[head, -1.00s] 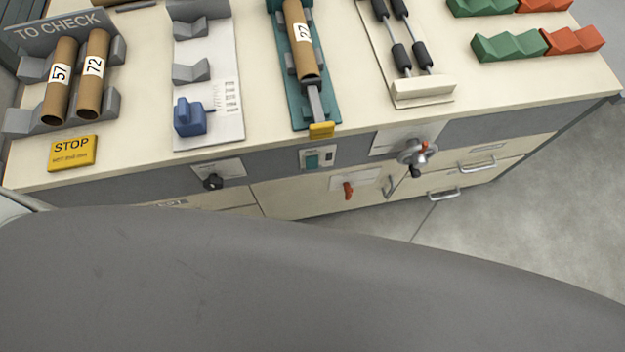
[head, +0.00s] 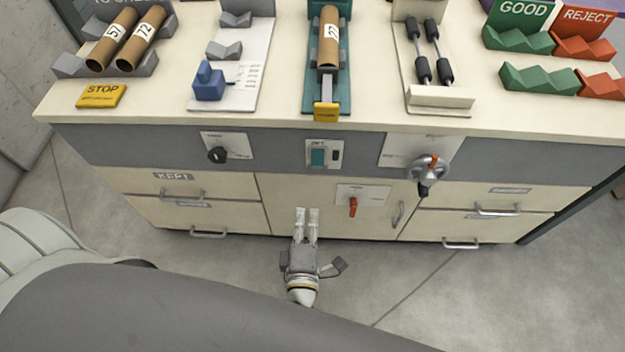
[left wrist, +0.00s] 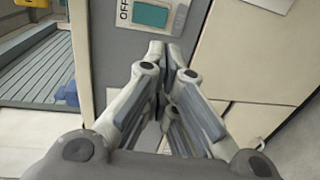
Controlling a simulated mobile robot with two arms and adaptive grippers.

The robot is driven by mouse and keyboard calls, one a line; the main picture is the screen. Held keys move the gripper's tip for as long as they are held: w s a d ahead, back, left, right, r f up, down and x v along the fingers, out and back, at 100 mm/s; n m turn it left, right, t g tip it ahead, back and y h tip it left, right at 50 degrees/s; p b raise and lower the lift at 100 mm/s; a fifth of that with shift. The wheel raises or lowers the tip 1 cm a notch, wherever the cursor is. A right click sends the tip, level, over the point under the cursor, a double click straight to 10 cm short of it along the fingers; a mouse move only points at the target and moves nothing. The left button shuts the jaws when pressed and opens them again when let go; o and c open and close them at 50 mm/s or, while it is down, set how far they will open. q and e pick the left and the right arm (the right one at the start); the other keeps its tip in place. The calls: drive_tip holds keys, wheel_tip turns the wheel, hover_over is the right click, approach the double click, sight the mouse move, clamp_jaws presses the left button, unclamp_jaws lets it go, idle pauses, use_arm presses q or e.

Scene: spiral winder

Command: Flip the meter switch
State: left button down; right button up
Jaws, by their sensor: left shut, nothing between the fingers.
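A teal switch (head: 317,157) sits in a pale plate on the grey front band of the bench. In the left wrist view the teal switch (left wrist: 150,14) shows at the top, with the word OFF to its left. My left gripper (head: 306,212) is in front of the bench, below the teal switch and left of a red handle. Its fingers are together and hold nothing. In the left wrist view the fingertips (left wrist: 168,52) appear just below the switch plate; I cannot tell whether they touch anything. My right gripper does not show.
A black knob (head: 217,154) is left of the switch. A red handle (head: 353,206) is below right, and a handwheel (head: 427,168) further right. Drawer handles stick out on both sides. On the bench top, a yellow tab (head: 326,112) sits above the switch.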

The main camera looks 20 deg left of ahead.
use_arm(q)
drive_tip(key=b+x, duration=0.2)
drive_tip(key=x, duration=1.2)
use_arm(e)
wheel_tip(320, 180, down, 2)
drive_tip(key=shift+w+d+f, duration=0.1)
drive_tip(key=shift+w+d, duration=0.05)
use_arm(q)
drive_tip(key=shift+w+a+f, duration=0.1)
drive_tip(key=shift+w+f, duration=0.05)
drive_tip(key=shift+w, duration=0.2)
drive_tip(key=v, duration=1.2)
drive_tip(key=shift+f, duration=0.1)
